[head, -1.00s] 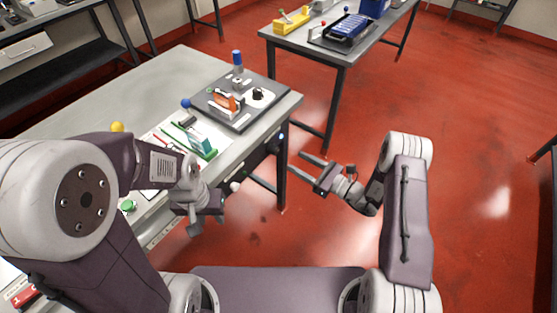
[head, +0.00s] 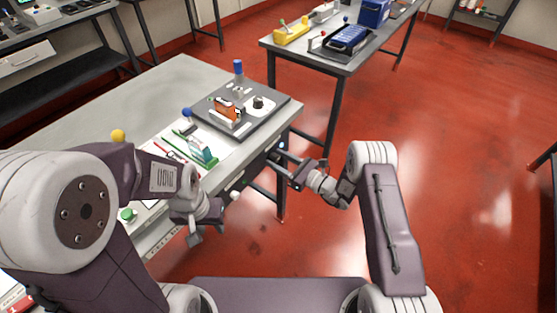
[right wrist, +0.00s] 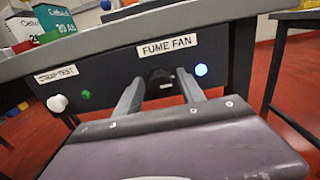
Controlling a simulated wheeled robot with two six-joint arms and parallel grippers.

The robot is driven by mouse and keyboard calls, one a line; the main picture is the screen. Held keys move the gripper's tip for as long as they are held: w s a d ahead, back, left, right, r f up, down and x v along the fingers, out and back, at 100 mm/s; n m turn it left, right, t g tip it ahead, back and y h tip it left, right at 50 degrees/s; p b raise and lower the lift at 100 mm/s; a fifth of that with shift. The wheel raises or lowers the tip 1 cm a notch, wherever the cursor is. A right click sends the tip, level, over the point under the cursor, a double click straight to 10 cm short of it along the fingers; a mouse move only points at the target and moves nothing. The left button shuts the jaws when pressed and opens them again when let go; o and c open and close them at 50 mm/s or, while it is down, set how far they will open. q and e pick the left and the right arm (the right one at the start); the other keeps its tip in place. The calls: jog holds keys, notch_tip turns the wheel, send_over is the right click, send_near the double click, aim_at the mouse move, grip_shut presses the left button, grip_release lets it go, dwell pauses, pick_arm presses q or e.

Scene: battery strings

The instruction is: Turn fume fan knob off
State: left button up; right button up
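The dark fume fan knob (right wrist: 160,77) is on the dark panel under the bench top, below the "FUME FAN" label (right wrist: 169,46). A blue light (right wrist: 201,70) glows to its right. In the right wrist view my right gripper (right wrist: 159,88) is open, pointed at the panel, one finger on each side of the knob with gaps visible. In the head view the right gripper (head: 278,163) is at the bench's front edge and the knob is hard to make out. My left gripper (head: 205,226) hangs in front of the bench, away from the knob; its finger opening is unclear.
A "STRAP-TEST" label (right wrist: 56,74), white knob (right wrist: 57,103) and green light (right wrist: 86,94) are further left on the panel. Red floor is free to the right.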

grip_shut()
jog(key=shift+m, duration=0.3)
jog(key=m, duration=0.3)
jog(key=shift+m, duration=0.3)
jog(key=m, duration=0.4)
jog(key=shift+m, duration=0.3)
jog(key=m, duration=0.4)
jog(key=shift+w+d+f+m, duration=0.1)
jog(key=shift+f+m, duration=0.05)
jog(key=shift+m, duration=2.35)
